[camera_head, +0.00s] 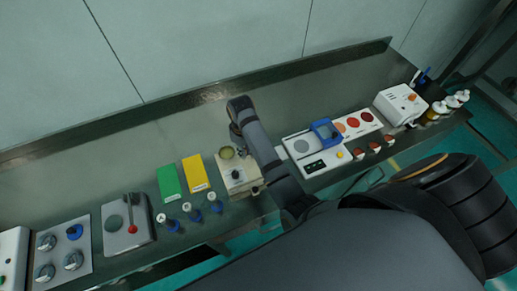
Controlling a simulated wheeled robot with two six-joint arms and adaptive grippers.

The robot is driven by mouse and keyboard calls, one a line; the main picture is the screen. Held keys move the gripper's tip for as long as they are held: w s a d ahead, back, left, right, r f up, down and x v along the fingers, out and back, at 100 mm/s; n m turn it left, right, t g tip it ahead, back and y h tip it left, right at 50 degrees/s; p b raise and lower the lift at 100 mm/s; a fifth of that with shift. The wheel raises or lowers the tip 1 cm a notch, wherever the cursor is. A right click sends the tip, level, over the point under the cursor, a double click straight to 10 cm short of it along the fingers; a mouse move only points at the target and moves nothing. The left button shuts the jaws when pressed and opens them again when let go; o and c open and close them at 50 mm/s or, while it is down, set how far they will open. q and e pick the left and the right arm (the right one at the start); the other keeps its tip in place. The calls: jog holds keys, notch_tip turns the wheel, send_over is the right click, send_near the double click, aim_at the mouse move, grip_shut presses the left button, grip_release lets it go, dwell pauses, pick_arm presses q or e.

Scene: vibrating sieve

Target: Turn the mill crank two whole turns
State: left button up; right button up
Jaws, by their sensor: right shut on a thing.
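The mill appears to be the small cream box (237,175) with a dark knob on its front and an olive round top (227,153), at the middle of the bench. My right arm comes in from the lower right and bends over just behind and beside this box. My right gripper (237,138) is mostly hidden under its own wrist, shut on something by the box. The crank cannot be made out; the arm and wrist cover that side. My left gripper is not in view.
The grey bench (80,178) has a raised back edge. Left of the box are a yellow block (196,173), a green block (169,182), several blue-based knobs and a grey unit (128,224) with a red-knobbed lever. A white panel (302,147) stands close right of my arm.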

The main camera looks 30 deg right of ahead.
jog(key=shift+w+d+f, duration=0.1)
jog(key=shift+w+d, duration=0.4)
jog(key=shift+w, duration=0.15)
jog(key=shift+d+f, duration=0.1)
jog(key=shift+w+d, duration=0.5)
jog(key=shift+d, duration=0.15)
jog(key=shift+w, duration=0.1)
jog(key=shift+w+d+r, duration=0.15)
jog(key=shift+d, duration=0.25)
jog(key=shift+w+d+r, duration=0.1)
jog(key=shift+d, duration=0.3)
